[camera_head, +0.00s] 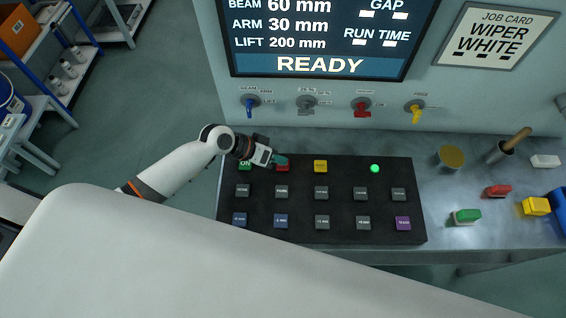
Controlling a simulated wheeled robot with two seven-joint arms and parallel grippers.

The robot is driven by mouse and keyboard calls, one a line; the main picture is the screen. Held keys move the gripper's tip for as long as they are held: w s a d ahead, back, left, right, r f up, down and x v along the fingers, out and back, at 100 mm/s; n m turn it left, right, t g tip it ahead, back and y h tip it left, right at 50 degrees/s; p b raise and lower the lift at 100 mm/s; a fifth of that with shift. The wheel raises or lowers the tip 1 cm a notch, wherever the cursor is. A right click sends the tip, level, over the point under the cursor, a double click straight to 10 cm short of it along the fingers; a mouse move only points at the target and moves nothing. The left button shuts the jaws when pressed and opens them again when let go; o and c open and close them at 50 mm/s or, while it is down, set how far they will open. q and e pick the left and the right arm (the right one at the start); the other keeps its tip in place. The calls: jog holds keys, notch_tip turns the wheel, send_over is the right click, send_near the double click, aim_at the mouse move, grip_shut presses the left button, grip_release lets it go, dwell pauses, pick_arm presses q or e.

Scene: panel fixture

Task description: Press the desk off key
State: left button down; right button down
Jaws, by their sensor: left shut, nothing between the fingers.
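The dark key panel (300,205) lies on the metal desk with several rows of keys. In its top row are a green key (245,165) marked ON, a red key (282,168) and a yellow key (320,166). The red key is partly covered by my gripper, so its label cannot be read. My left gripper (280,159) is shut and empty, with its tip at the far edge of the red key. I cannot tell whether it touches the key. My right gripper is not in view.
A green lamp (375,168) is lit on the panel. Behind it, the wall has a screen (320,40) reading READY and several coloured knobs (361,106).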

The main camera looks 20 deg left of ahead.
pick_arm(q)
jog(key=shift+f+b, duration=0.3)
jog(key=shift+f, duration=0.15)
jog(key=shift+r, duration=0.15)
dwell(0.4)
jog(key=shift+r+p, duration=0.75)
jog(key=shift+p, duration=0.1)
notch_tip(320, 180, up, 5)
jog(key=p, duration=0.4)
jog(key=shift+p, duration=0.3)
dwell(0.4)
